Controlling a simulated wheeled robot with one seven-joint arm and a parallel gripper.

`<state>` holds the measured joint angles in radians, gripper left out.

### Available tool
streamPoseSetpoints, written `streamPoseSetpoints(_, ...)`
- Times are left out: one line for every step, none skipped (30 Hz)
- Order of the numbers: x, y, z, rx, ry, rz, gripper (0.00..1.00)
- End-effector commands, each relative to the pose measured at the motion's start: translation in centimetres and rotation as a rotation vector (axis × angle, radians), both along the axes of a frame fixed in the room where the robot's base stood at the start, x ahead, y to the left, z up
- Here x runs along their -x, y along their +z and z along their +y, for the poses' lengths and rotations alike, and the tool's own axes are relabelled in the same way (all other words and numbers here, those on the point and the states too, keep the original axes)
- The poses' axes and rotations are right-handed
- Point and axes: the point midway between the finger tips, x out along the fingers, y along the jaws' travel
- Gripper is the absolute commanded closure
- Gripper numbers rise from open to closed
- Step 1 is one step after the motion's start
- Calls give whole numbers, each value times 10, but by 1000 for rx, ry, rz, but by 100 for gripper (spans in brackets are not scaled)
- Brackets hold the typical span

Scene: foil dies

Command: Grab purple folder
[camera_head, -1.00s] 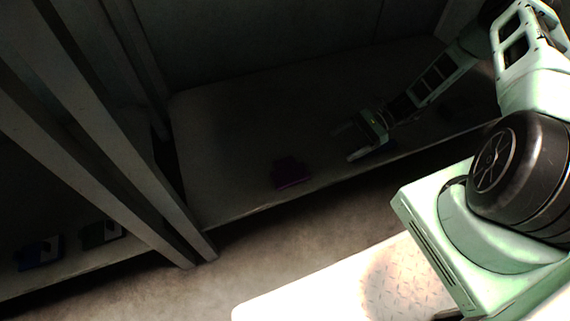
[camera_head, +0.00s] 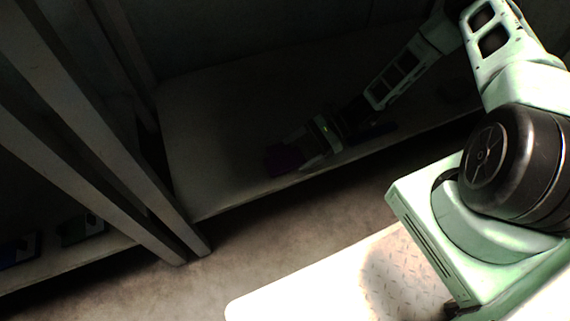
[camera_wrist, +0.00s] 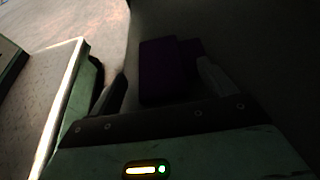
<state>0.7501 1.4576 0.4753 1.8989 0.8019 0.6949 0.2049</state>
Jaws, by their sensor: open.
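The purple folder (camera_head: 284,158) lies on the dim shelf near its front edge in the head view. My gripper (camera_head: 300,150) is at the folder's right side, low over the shelf, with its fingers pointing left toward it. In the wrist view the folder (camera_wrist: 160,70) shows dark purple ahead of and between the two fingers of my gripper (camera_wrist: 162,85), closer to the right finger. The fingers are spread apart. Shadow hides whether they touch the folder.
The shelf (camera_head: 215,190) is dark and mostly bare to the left of the folder. Grey upright posts (camera_head: 150,200) stand at the left. Other small items (camera_head: 82,230) sit on the left shelf.

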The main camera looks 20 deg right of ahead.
Motion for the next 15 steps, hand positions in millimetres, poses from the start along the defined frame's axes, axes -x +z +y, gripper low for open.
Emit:
streamPoseSetpoints(1, -8, 8, 0, 3, 1, 17)
streamPoseSetpoints(1, -9, 12, -1, 3, 1, 17)
streamPoseSetpoints(1, -10, 17, -1, 2, 1, 17)
streamPoseSetpoints(1, -11, 19, 0, 1, 1, 17)
streamPoseSetpoints(1, -11, 22, 0, 1, 1, 17)
streamPoseSetpoints(1, -12, 24, 0, 1, 1, 17)
streamPoseSetpoints(1, -12, 25, 0, 1, 1, 17)
streamPoseSetpoints(1, -11, 26, 1, 1, 0, 17)
streamPoseSetpoints(1, -11, 26, 1, 1, 0, 17)
streamPoseSetpoints(1, -11, 26, 1, 0, 0, 17)
streamPoseSetpoints(1, -10, 26, 1, 0, 0, 17)
streamPoseSetpoints(1, -10, 26, 1, 0, 0, 17)
streamPoseSetpoints(1, -10, 26, 1, 0, 0, 17)
streamPoseSetpoints(1, -10, 26, 1, 0, 0, 17)
streamPoseSetpoints(1, -10, 26, 1, 0, 0, 26)
